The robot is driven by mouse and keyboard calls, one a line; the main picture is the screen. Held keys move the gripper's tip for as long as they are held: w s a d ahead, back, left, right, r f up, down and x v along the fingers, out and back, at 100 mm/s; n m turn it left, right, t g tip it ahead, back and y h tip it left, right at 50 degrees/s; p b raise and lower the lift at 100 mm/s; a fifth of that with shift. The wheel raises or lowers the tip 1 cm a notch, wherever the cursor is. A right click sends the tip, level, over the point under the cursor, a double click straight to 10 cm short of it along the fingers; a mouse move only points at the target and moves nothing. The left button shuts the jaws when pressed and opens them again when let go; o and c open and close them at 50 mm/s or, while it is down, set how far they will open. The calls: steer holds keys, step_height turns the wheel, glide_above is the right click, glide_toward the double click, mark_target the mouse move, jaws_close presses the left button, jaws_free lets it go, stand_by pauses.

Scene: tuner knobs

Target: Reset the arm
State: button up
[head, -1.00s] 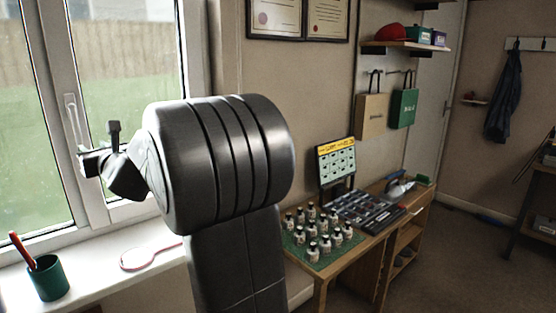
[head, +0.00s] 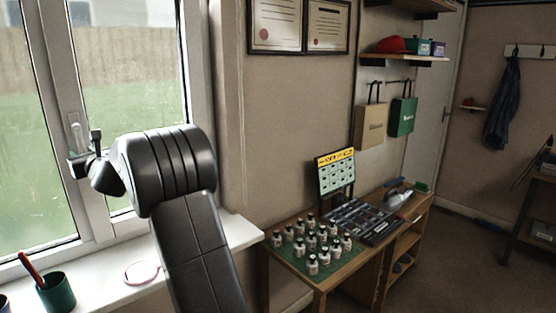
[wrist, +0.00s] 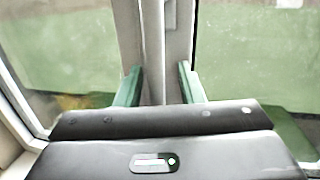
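My dark arm stands up in front of the window in the head view, bent at its thick rounded joint. My gripper is at its far left end, small and partly hidden by my own wrist parts. In the wrist view my gripper (wrist: 160,76) shows two green fingers spread apart with nothing between them. The white window frame (wrist: 166,45) shows behind the gap. In the head view the window handle (head: 78,134) appears close to the gripper; I cannot tell whether they touch.
The sill (head: 110,272) holds a green cup (head: 57,293) with a red pen and a white oval thing with a red rim (head: 141,272). A workbench (head: 318,283) at right carries several small bottles (head: 312,245), a black tray (head: 358,220) and a chart (head: 336,171).

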steer(key=shift+w+d+r+n+p, duration=0.2)
steer(key=shift+d+n+p, duration=0.25)
steer(key=shift+n+p, duration=0.25)
steer(key=shift+d+f, duration=0.1)
steer(key=shift+f, duration=0.05)
